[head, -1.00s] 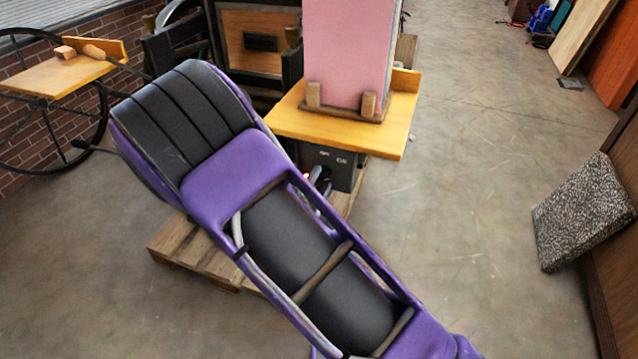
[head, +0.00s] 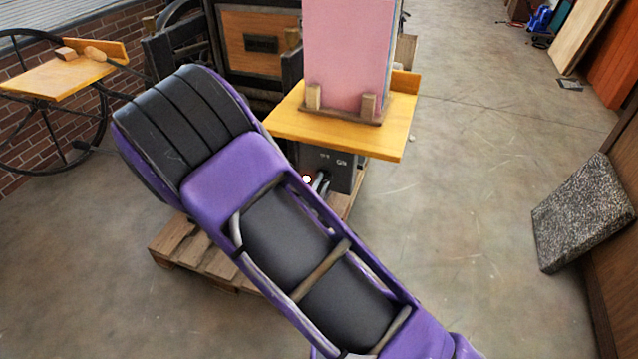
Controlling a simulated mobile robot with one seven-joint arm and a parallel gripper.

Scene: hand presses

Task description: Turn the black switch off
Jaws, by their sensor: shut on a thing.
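A dark control box (head: 341,165) with OFF and ON lettering sits under the yellow table top of the press. The black switch is on its front, mostly hidden behind my purple and black arm. A small part of my gripper (head: 321,184) shows at the arm's edge, against the front of the box. It is shut on the switch. The fingertips and the switch's exact tilt are too small and covered to make out. A small light (head: 306,179) glows beside the gripper.
A tall pink stack (head: 347,55) stands on the yellow table top (head: 385,140). A wooden pallet (head: 185,245) lies below. A spoked wheel and wooden shelf (head: 60,78) are at left. A speckled slab (head: 583,213) leans at right. Floor between is clear.

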